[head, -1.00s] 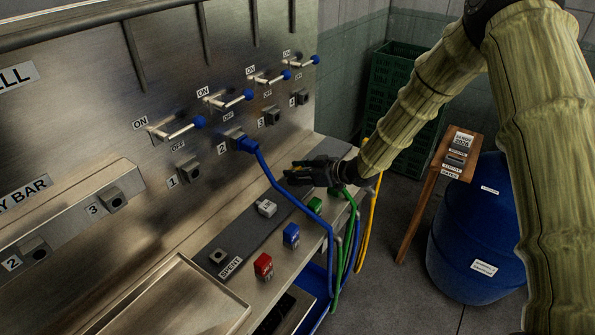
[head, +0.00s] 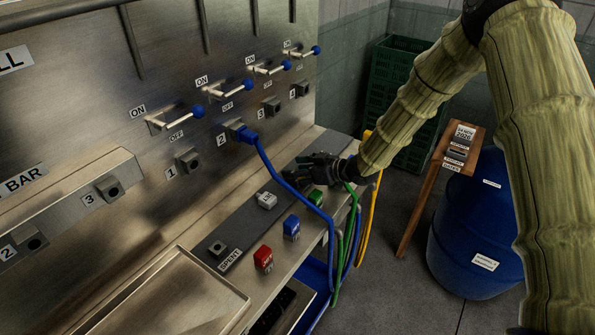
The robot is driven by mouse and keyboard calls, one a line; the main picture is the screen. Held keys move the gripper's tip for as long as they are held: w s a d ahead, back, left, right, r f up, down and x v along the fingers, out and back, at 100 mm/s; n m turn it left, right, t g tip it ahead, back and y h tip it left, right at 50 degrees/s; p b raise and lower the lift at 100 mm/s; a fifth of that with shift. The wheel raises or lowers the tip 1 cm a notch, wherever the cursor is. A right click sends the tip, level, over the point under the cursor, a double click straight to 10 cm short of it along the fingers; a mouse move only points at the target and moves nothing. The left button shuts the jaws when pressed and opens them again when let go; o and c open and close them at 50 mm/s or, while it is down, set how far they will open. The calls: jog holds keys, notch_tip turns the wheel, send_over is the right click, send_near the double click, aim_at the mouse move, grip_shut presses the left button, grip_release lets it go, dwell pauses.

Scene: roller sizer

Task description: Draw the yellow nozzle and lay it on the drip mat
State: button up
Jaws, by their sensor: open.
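My gripper (head: 303,168) is open over the far end of the bench, its fingers pointing left toward the steel panel. No yellow nozzle shows clearly; a yellow hose (head: 371,190) hangs over the bench's far right end, just beyond my gripper, and its upper end is partly hidden by my arm. A dark strip of mat (head: 238,222) lies along the bench, with a SPENT label near its close end; I cannot tell if this is the drip mat. I see nothing held between the fingers, though they are small and dark.
A blue hose is plugged into socket 2 (head: 241,133) and droops across the bench in front of my gripper. Red (head: 263,258), blue (head: 291,227) and green (head: 316,199) blocks line the front edge. Blue-knobbed levers jut from the panel. A blue barrel (head: 466,235) stands right.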

notch_tip(320, 180, up, 10)
dwell(0.7)
dwell(0.4)
